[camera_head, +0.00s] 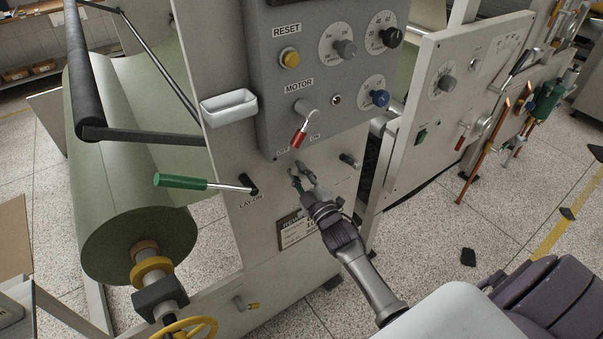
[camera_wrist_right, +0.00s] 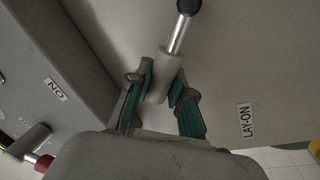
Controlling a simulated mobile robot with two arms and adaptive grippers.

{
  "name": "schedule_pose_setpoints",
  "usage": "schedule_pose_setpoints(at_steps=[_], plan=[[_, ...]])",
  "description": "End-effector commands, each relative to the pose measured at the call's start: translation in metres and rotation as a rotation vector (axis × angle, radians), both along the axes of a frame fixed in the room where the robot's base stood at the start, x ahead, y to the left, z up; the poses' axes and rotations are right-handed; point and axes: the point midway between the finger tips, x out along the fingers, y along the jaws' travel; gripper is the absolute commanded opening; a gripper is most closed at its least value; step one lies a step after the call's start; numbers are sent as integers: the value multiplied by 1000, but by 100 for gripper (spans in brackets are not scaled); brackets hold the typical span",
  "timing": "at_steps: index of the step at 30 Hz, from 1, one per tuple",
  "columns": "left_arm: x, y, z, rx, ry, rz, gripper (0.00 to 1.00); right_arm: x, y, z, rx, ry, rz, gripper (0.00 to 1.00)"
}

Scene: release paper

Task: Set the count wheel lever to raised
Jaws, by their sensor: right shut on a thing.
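A short lever shows in the right wrist view: a grey sleeve (camera_wrist_right: 159,78), a chrome rod (camera_wrist_right: 180,33) and a black tip (camera_wrist_right: 188,6) pointing toward the top. I take it for the count wheel lever, though no label for it is readable. My right gripper (camera_wrist_right: 163,88) is shut on the grey sleeve, its green-padded fingers on both sides. In the head view my right gripper (camera_head: 302,182) is at the machine's pale front panel (camera_head: 245,222), below the grey control box. It hides part of the lever there. My left gripper is not in view.
The green-handled LAY-ON lever (camera_head: 181,181) sticks out to the left of the gripper. The red-handled MOTOR lever (camera_head: 299,137) is just above it. A dark-ended stub (camera_head: 350,160) is to its right. A large paper roll (camera_head: 135,200) stands at left. Speckled floor (camera_head: 420,240) lies at right.

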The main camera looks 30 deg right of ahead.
Motion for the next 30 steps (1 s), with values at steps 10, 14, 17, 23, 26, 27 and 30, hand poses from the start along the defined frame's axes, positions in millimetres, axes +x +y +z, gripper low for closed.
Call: schedule_pose_setpoints(at_steps=[10, 14, 17, 23, 26, 27, 30], plan=[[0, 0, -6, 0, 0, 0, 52, -1, 3, -6, -68, 0, 0, 0], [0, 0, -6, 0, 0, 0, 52, -1, 4, -6, -72, 0, 1, 0], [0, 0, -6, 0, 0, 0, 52, -1, 4, -6, -72, 0, 1, 0], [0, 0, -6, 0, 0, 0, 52, -1, 4, -6, -72, 1, 1, 33], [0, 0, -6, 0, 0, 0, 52, -1, 4, -6, -70, 0, 1, 47], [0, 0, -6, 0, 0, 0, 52, -1, 3, -5, -70, -1, 0, 47], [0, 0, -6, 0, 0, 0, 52, -1, 3, -5, -69, -2, 1, 47]])
